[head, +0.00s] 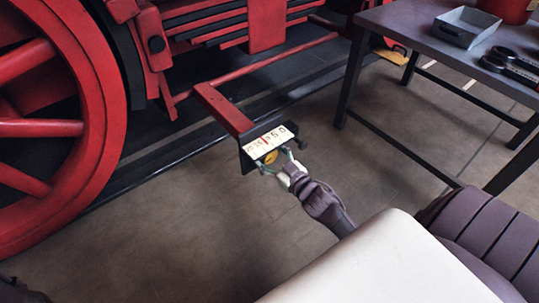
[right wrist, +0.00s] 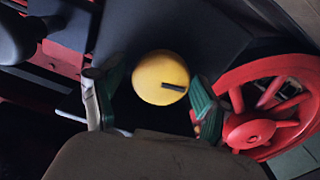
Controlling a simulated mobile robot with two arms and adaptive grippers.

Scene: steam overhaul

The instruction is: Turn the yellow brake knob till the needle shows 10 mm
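The yellow brake knob (head: 270,157) sits on the front of a dark box under a white scale plate (head: 276,138). In the right wrist view the knob (right wrist: 158,72) is round, with a dark bar mark pointing right and slightly down. The plate carries black numbers and a thin red needle left of the 5; its exact reading is too small to tell. My right gripper (head: 279,163) is at the knob. Its green-padded fingers (right wrist: 158,90) stand on either side of the knob, with a narrow gap visible at the left.
A red bar (head: 223,109) runs from the locomotive to the scale box. A big red spoked wheel (head: 95,100) stands at the left. A dark workbench (head: 425,45) at the upper right holds a grey tray (head: 465,27). The floor around the box is clear.

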